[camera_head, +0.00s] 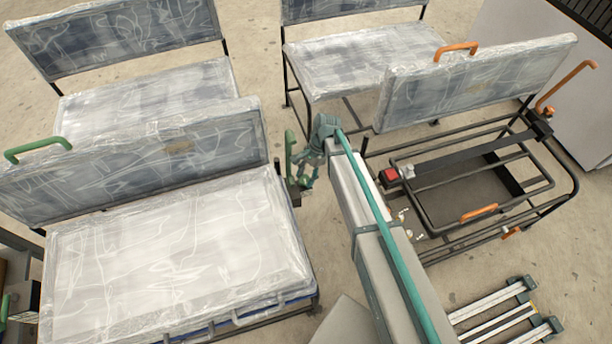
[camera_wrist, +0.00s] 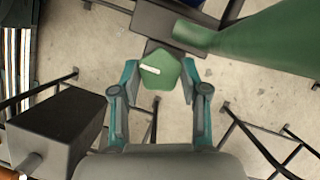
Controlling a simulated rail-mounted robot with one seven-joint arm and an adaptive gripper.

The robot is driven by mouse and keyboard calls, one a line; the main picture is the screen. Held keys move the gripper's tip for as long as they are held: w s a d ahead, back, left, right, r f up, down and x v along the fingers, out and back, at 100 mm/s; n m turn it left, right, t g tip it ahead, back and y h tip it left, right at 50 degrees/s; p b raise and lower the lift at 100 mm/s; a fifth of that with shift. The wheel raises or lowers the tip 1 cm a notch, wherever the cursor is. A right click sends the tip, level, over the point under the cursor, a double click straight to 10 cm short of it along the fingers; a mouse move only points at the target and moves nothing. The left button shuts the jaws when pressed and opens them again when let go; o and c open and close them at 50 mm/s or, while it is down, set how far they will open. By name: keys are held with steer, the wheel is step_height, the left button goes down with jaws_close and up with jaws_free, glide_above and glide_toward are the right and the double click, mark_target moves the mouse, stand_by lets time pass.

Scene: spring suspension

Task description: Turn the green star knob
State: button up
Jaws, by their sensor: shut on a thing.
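The green star knob (camera_wrist: 161,70) shows in the wrist view as a five-sided green head with a pale mark on its face. It sits in front of a dark block. My gripper (camera_wrist: 160,78) is shut on the knob, with one teal finger on its left side and one on its right. In the head view my gripper (camera_head: 307,172) is at the right end of the left front seat. The knob cannot be made out clearly there, as the gripper covers that spot.
A green upright handle (camera_head: 290,150) stands close to my gripper; its large green shape (camera_wrist: 255,40) also shows in the wrist view. The plastic-wrapped left seat (camera_head: 180,245) is to the left. A bare black frame (camera_head: 470,175) with orange handles is to the right.

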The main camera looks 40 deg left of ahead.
steer(key=shift+n, duration=0.3)
steer(key=n+h+p, duration=0.1)
steer(key=n, duration=0.1)
steer(key=n+p, duration=0.1)
steer(key=n, duration=0.1)
steer(key=shift+a+r+h, duration=0.1)
steer(key=shift+a+h, duration=0.1)
steer(key=shift+h, duration=0.2)
steer(key=n+h, duration=0.1)
steer(key=n, duration=0.2)
steer(key=n+h+p, duration=0.1)
steer(key=n, duration=0.2)
steer(key=shift+s+a+t, duration=0.1)
steer(key=shift+t, duration=0.3)
steer(key=o, duration=1.1)
steer(key=shift+o, duration=0.2)
steer(key=shift+p, duration=0.3)
steer(key=shift+a, duration=0.15)
